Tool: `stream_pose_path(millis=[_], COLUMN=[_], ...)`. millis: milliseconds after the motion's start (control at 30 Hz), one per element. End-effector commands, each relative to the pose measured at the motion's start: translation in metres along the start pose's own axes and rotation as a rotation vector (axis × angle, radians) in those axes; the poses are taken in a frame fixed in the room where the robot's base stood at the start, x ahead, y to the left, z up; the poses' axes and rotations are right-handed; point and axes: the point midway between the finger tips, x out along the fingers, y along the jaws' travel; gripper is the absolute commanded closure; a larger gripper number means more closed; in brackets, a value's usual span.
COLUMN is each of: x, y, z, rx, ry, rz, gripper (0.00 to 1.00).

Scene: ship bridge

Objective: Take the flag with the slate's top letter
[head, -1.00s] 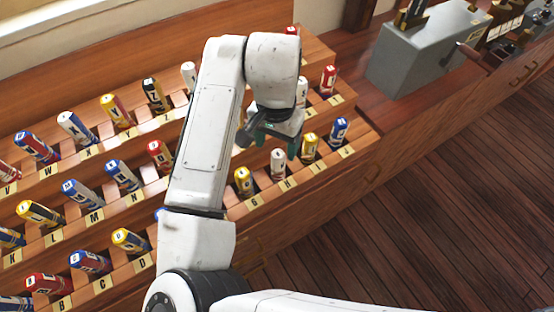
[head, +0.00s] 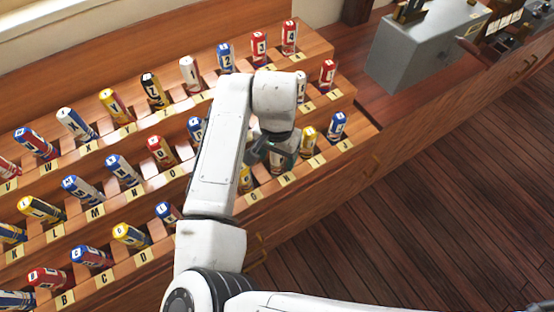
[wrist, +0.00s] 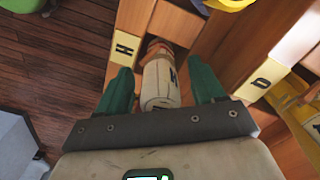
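My gripper (wrist: 162,92) is open. In the wrist view its two green fingers stand either side of a white rolled flag (wrist: 160,85) with dark letter marks, with gaps on both sides. This roll sits in the slot labelled H (wrist: 126,46). In the head view my gripper (head: 277,152) is over the right part of the lowest row and hides most of that roll. Other rolled flags stand in the stepped rack (head: 330,90), such as a yellow one (head: 307,138) and a blue one (head: 337,126) to the right. No slate is recognisable in either view.
Several numbered rolls, such as a red one (head: 289,38), stand in the back row. A grey box (head: 425,50) stands on the counter at upper right.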

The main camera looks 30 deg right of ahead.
Motion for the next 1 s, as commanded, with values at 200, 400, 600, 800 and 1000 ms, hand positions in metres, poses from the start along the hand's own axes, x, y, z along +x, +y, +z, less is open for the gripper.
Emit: stream_pose_path(millis=[200,400,600,800,1000], x=[0.000,-0.001,-0.001,-0.001,-0.017], y=[0.000,0.000,0.000,0.000,-0.001], z=[0.000,0.000,0.000,0.000,-0.001], rx=[0.000,0.000,0.000,0.000,0.002], ry=[0.000,0.000,0.000,0.000,0.002], rz=[0.000,0.000,0.000,0.000,-0.002], gripper=[0.54,0.73,0.92,0.93,0.93])
